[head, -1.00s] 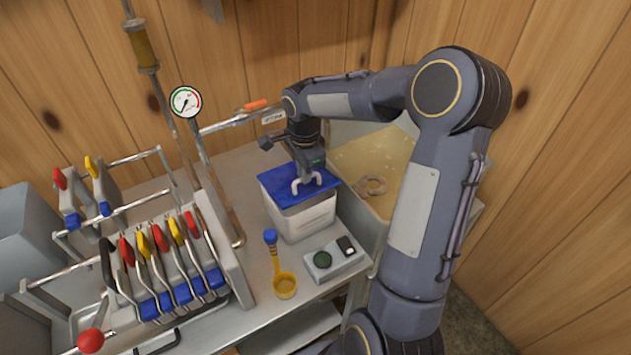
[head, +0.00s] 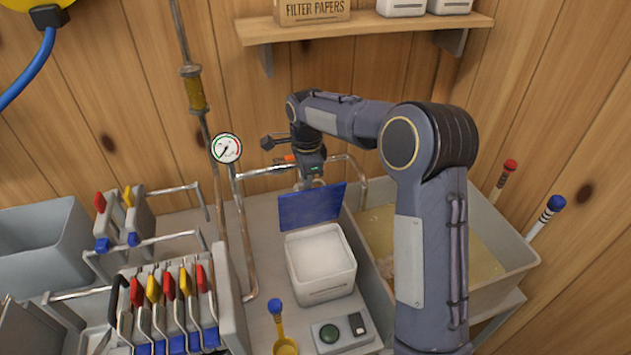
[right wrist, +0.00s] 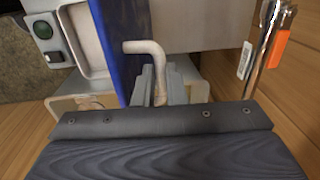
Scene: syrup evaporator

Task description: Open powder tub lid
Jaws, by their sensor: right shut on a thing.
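The white powder tub (head: 323,284) stands on the grey bench, its top open and white powder (head: 320,254) showing inside. Its blue lid (head: 311,207) is raised, standing up at the tub's back edge. My right gripper (head: 311,183) is behind the lid's upper edge, shut on the pale lid handle. In the right wrist view, the fingers (right wrist: 160,92) close around the bent handle (right wrist: 147,48) beside the blue lid (right wrist: 117,45). My left gripper is not in view.
A scoop with a blue-tipped handle (head: 277,320) and a small box with a green button (head: 329,333) lie in front of the tub. A rack of coloured-handled clamps (head: 168,300) stands left. A basin (head: 480,255) is at the right, and a shelf (head: 370,28) hangs above.

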